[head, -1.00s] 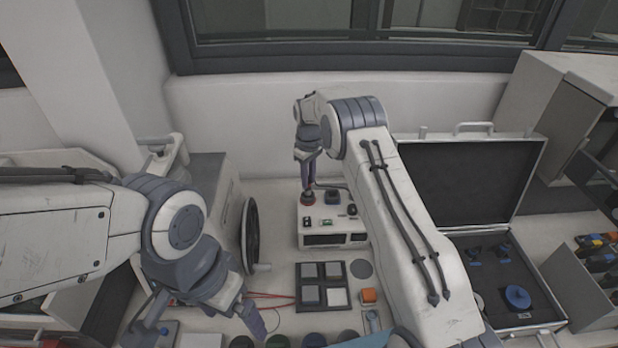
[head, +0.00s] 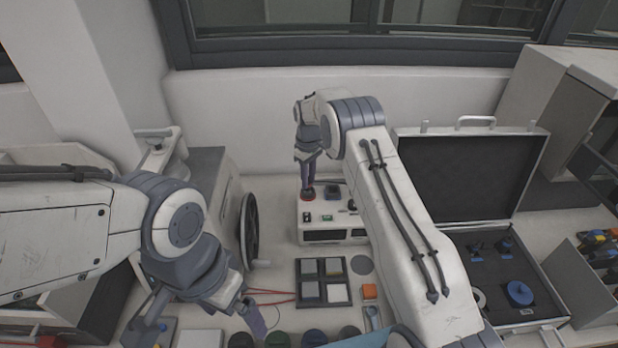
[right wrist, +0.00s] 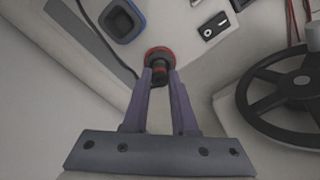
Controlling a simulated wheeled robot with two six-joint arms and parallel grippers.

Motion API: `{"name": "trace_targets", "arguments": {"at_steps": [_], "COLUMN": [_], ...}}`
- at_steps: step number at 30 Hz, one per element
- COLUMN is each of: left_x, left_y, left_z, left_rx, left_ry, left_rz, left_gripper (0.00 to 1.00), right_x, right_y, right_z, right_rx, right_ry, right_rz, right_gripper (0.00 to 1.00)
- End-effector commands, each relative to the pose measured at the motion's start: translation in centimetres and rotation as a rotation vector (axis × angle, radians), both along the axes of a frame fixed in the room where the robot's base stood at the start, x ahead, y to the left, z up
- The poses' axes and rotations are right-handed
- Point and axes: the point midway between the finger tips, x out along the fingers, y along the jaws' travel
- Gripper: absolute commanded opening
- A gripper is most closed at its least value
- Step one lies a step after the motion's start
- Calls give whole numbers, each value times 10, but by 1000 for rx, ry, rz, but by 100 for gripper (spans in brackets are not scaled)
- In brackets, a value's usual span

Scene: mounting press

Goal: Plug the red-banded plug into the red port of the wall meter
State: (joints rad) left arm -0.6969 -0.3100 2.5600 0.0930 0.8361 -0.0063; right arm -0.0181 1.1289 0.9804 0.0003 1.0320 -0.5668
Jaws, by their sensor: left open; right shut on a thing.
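My right gripper (right wrist: 159,80) is shut on the red-banded plug (right wrist: 158,53) in the right wrist view. The plug's dark body sits between the fingertips, and a red ring shows beyond them. In the head view my right gripper (head: 307,182) points down onto the left part of the top of the white meter box (head: 334,232), where red shows right under the fingertips. I cannot tell the plug from the red port there, nor how deep the plug sits. My left gripper (head: 205,322) is open and apart from the meter, at the lower left.
A blue-rimmed socket (right wrist: 122,20) and a rocker switch (right wrist: 213,26) are near the plug. A black handwheel (head: 250,230) stands left of the meter. A tray of square pieces (head: 323,283) lies in front, and an open case (head: 470,180) is at right.

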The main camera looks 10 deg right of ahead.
Motion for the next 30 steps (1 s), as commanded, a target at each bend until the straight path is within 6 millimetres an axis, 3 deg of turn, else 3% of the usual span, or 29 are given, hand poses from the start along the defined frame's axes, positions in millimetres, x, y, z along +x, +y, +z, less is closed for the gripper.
{"name": "trace_targets", "arguments": {"at_steps": [24,25,27,30], "left_x": [0,0,0,0], "left_y": [0,0,0,0], "left_z": [-5,-4,-4,-4], "left_rx": [0,0,0,0], "left_ry": [0,0,0,0], "left_rz": [0,0,0,0], "left_gripper": [95,95,95,95], "right_x": [0,0,0,0], "right_y": [0,0,0,0], "right_z": [-7,-6,-6,-6], "right_rx": [0,0,0,0], "right_ry": [0,0,0,0], "right_rz": [0,0,0,0], "right_gripper": [0,33,60,60]}}
